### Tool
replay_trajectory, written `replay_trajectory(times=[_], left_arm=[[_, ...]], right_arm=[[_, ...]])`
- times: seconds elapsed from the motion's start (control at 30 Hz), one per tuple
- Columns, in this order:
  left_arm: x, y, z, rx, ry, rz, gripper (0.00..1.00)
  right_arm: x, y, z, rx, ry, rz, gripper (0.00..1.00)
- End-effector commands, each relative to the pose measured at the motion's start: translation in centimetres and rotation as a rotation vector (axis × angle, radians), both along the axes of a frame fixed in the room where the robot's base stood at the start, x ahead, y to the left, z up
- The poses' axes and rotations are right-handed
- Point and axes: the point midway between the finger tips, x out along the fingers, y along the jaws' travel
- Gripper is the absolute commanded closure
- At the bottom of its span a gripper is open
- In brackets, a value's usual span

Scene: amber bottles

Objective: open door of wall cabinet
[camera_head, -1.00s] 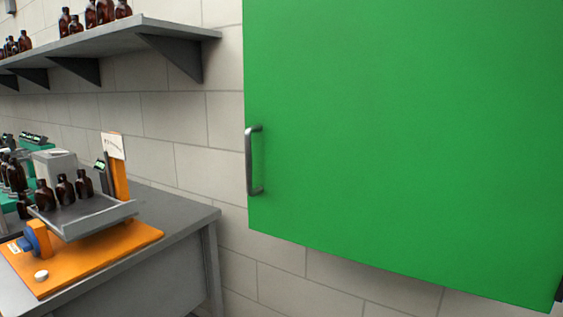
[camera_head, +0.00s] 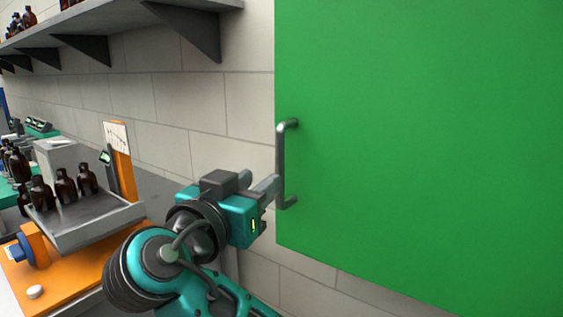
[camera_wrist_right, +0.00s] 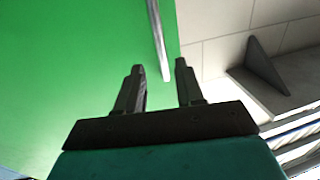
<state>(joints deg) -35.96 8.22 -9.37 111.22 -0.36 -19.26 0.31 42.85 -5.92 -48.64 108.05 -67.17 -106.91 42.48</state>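The wall cabinet's green door (camera_head: 420,150) fills the right of the head view and looks shut. Its grey bar handle (camera_head: 281,165) stands upright near the door's left edge. My right gripper (camera_head: 272,185) is beside the lower part of the handle, at its left. In the right wrist view my right gripper (camera_wrist_right: 159,65) is open, with its two fingers apart. The handle (camera_wrist_right: 159,40) shows just beyond the fingertips, its end lying across the gap between them. I cannot tell whether a finger touches it. My left gripper is not in view.
A grey shelf (camera_head: 110,24) with amber bottles is on the wall at the upper left. Below, a bench holds an orange-based device (camera_head: 60,280) with a grey tray (camera_head: 95,230) of bottles, close to my right arm. Bare wall lies between shelf and bench.

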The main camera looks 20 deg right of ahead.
Motion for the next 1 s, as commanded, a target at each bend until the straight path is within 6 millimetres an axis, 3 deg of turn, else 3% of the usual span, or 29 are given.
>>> replay_trajectory(times=[0.2, 0.43, 0.87, 1.0], left_arm=[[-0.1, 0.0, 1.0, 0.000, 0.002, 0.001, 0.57], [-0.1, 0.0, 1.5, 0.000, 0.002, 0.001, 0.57], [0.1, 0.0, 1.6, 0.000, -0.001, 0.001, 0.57], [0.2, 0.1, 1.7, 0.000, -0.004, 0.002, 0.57]], right_arm=[[3.6, -3.3, 0.2, -0.004, 0.001, -0.004, 0.63], [6.3, -5.5, 0.1, -0.004, 0.002, -0.002, 0.63], [7.1, -6.2, 0.0, -0.001, 0.002, 0.001, 0.63], [7.1, -6.2, 0.0, -0.001, 0.002, 0.001, 0.74]])
